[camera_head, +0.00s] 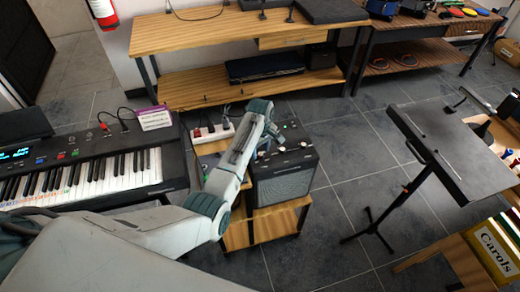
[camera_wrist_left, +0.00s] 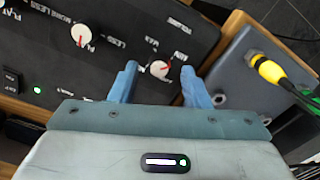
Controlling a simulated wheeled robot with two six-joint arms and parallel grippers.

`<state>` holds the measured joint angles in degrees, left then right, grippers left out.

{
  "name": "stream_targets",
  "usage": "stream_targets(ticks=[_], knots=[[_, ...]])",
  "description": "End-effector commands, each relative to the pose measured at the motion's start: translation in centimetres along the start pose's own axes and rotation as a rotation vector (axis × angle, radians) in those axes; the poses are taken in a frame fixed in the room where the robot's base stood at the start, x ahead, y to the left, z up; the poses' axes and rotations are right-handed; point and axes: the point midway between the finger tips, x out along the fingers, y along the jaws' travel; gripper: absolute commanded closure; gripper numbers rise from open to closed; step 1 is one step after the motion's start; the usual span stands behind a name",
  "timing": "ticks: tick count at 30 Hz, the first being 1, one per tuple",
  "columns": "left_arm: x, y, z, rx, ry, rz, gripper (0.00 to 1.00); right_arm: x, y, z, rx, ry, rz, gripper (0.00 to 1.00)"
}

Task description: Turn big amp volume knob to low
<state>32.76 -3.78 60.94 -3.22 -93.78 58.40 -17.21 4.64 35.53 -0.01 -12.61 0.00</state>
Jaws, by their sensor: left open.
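The big amp (camera_head: 283,182) is a black box with a grille front on a low wooden stand. In the left wrist view its dark top panel (camera_wrist_left: 135,30) fills the upper left. A white volume knob with a red mark (camera_wrist_left: 160,69) sits there near MIN and MAX labels. My left gripper (camera_wrist_left: 159,72) is open, its two blue fingers on either side of this knob; I cannot tell whether they touch it. In the head view the left gripper (camera_head: 268,143) is over the amp's top, and my forearm hides part of the amp. The right gripper is not in view.
A second white knob (camera_wrist_left: 82,35) and a green light are on the panel. A grey box with a yellow plug (camera_wrist_left: 268,70) stands beside the amp. A keyboard (camera_head: 85,175) is at left, a music stand (camera_head: 450,150) at right, and a wooden bench (camera_head: 220,35) behind.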

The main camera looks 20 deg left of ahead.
Motion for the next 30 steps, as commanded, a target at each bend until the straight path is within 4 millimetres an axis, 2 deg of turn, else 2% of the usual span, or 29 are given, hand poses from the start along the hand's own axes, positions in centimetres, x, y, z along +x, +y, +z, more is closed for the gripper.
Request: stream_targets(ticks=[4,12,14,19,30], knots=[[0.9,0.0,0.0,0.000,-0.001,0.000,0.57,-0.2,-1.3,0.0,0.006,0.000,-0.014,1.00],[1.1,0.0,0.0,0.000,0.000,0.001,0.57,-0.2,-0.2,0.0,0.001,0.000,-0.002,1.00],[1.1,0.0,0.0,0.000,0.000,0.001,0.67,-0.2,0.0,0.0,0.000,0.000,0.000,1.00],[1.1,0.0,0.0,0.000,0.000,0.001,1.00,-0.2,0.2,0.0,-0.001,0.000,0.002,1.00],[0.9,0.0,0.0,0.050,-0.001,0.000,1.00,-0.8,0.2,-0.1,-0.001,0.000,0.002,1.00]])
